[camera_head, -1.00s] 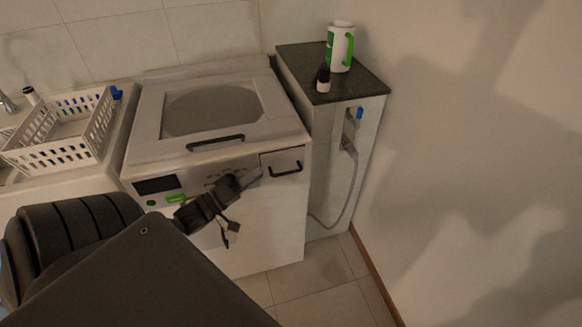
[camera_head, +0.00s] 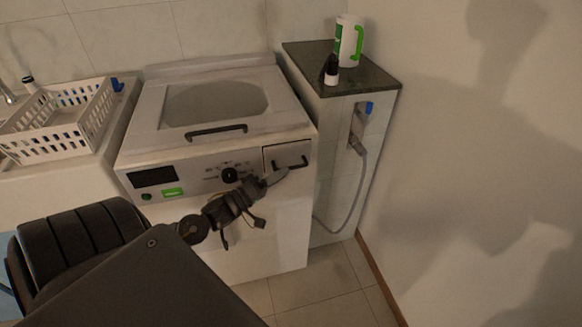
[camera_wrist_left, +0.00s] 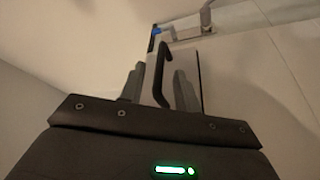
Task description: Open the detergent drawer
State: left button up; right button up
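The washing machine (camera_head: 190,225) has a detergent drawer (camera_head: 288,151) at the top right of its front, with a dark handle (camera_head: 303,163). The drawer front looks flush with the panel. My left gripper (camera_head: 278,176) is just in front of the drawer, its tips near the left end of the handle. In the left wrist view, the handle (camera_wrist_left: 161,75) stands between the two spread fingers of the left gripper (camera_wrist_left: 158,85), with gaps on both sides. Whether the fingers reach around the handle is hard to tell. My right gripper is not in view.
A dark-topped side cabinet (camera_head: 345,80) with a white-green detergent bottle (camera_head: 346,42) and a small dark bottle (camera_head: 331,72) stands to the right. A grey hose (camera_head: 361,175) hangs below a blue tap (camera_head: 369,107). A white basket (camera_head: 50,140) is on the left.

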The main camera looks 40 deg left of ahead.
aim_at(291, 168)
pick_arm(q)
jog(key=shift+x, duration=2.15)
grip_shut()
